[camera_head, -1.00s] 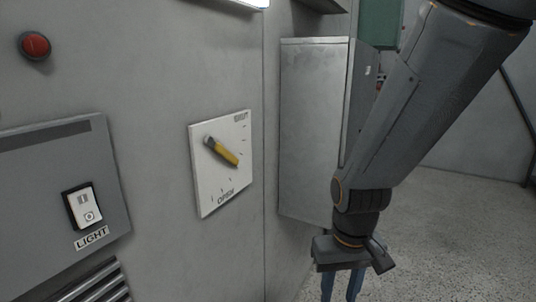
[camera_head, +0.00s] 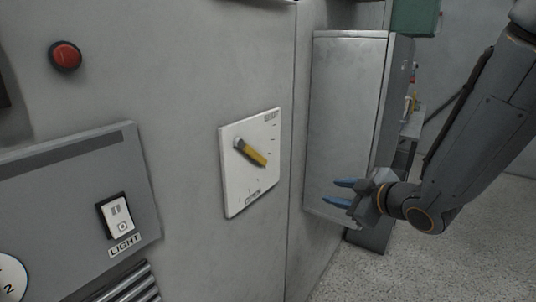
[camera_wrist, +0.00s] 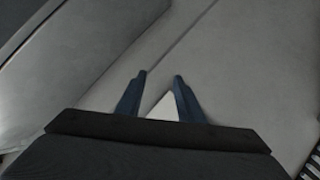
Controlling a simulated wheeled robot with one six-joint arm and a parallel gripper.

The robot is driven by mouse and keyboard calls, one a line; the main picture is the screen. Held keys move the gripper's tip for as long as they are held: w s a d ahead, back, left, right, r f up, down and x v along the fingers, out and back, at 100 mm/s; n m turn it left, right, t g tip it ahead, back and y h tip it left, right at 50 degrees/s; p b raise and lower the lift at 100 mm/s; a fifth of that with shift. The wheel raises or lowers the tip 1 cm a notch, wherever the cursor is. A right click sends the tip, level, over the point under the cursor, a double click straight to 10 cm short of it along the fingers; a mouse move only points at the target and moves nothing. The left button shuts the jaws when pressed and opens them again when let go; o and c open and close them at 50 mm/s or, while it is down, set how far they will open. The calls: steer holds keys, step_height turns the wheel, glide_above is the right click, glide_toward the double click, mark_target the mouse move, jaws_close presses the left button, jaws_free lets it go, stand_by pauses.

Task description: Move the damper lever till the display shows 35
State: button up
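The damper lever (camera_head: 256,155) is a yellow handle on a grey pivot, on a white plate (camera_head: 236,190) fixed to the grey wall. It points down to the right, between the SHUT mark at the top and the OPEN mark at the bottom. My gripper (camera_head: 340,192) is to the right of the plate, in front of the grey cabinet, apart from the lever. Its blue fingers are spread and empty. In the wrist view the gripper (camera_wrist: 161,76) shows a gap between its fingers, with a white patch, perhaps the plate's corner, behind them. No number display is readable.
A LIGHT switch (camera_head: 117,217) sits on a grey panel at left, with a red button (camera_head: 66,56) above it. A grey metal cabinet (camera_head: 345,110) stands out right of the plate, close behind my gripper. A round dial marked 2 (camera_head: 10,280) shows at the lower left edge.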

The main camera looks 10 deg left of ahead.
steer(key=s+a+r+n+g+y, duration=0.1)
steer(key=s+a+r+n+y, duration=0.3)
steer(key=a, duration=0.3)
steer(key=n+g+y+p, duration=0.2)
steer(key=n+g+y, duration=0.1)
steer(key=n+y, duration=0.15)
glide_toward(259, 157)
steer(key=shift+m, duration=0.35)
steer(key=p+x, duration=0.2)
steer(key=x, duration=0.5)
steer(key=shift+w+a+f, duration=0.1)
steer(key=shift+a, duration=0.05)
steer(key=shift+c, duration=0.2)
jaws_close()
